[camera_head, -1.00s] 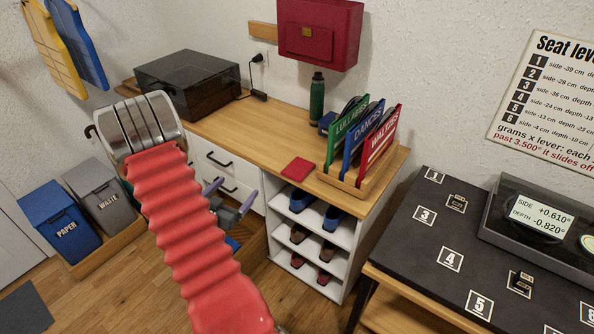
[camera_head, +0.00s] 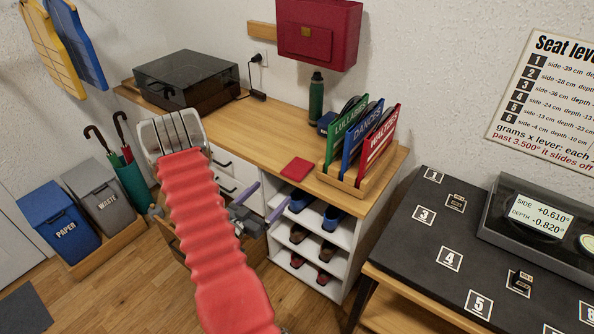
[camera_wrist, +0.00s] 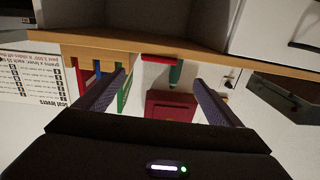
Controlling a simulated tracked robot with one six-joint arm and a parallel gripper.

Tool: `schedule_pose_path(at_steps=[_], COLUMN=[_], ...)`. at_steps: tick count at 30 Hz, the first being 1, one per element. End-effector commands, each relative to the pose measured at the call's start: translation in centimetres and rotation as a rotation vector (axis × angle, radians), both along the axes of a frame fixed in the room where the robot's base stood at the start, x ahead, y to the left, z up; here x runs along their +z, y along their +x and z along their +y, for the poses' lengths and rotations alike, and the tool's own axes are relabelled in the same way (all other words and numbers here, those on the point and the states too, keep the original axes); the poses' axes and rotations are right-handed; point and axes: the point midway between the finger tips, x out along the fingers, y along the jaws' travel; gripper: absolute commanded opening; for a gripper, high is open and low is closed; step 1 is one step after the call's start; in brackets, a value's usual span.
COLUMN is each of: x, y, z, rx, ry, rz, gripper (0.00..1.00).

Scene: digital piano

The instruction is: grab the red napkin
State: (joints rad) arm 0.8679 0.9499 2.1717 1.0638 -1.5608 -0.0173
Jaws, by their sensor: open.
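The red napkin (camera_head: 297,168) lies flat near the front edge of the wooden counter, left of the book rack. In the wrist view, which looks upside down, a red strip that appears to be the napkin (camera_wrist: 160,57) shows at the counter edge, between my fingers. My gripper (camera_head: 271,196) is open and empty, with purple fingers. In the head view it appears in front of the counter, lower than the napkin and to its left, apart from it. My fingers also frame the middle of the wrist view (camera_wrist: 158,80).
A green bottle (camera_head: 316,98) is behind. Shoe shelves (camera_head: 318,236) lie below the wooden counter (camera_head: 245,130). A dark record player (camera_head: 187,80) sits at left. Counter left of the napkin is clear.

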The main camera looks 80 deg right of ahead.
Motion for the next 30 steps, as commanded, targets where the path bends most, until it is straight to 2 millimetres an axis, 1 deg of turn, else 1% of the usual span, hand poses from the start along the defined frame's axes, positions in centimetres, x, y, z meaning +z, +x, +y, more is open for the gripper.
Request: schedule_pose_path(at_steps=[1,9,13,16,26,30], x=[0.0,0.0,0.0,0.0,0.0,-0.2], y=[-0.4,-1.8,-2.2,-2.4,-2.4,-2.8], z=[-0.7,-4.4,-5.8,-6.2,-6.3,-7.2], rx=[-0.004,-0.002,-0.001,0.0,0.001,0.0], ry=[-0.001,-0.002,-0.001,-0.001,0.0,0.0], rz=[-0.001,-0.002,0.0,0.0,0.0,0.0], gripper=[0.88,0.88,0.88,0.88,0.88,0.88])
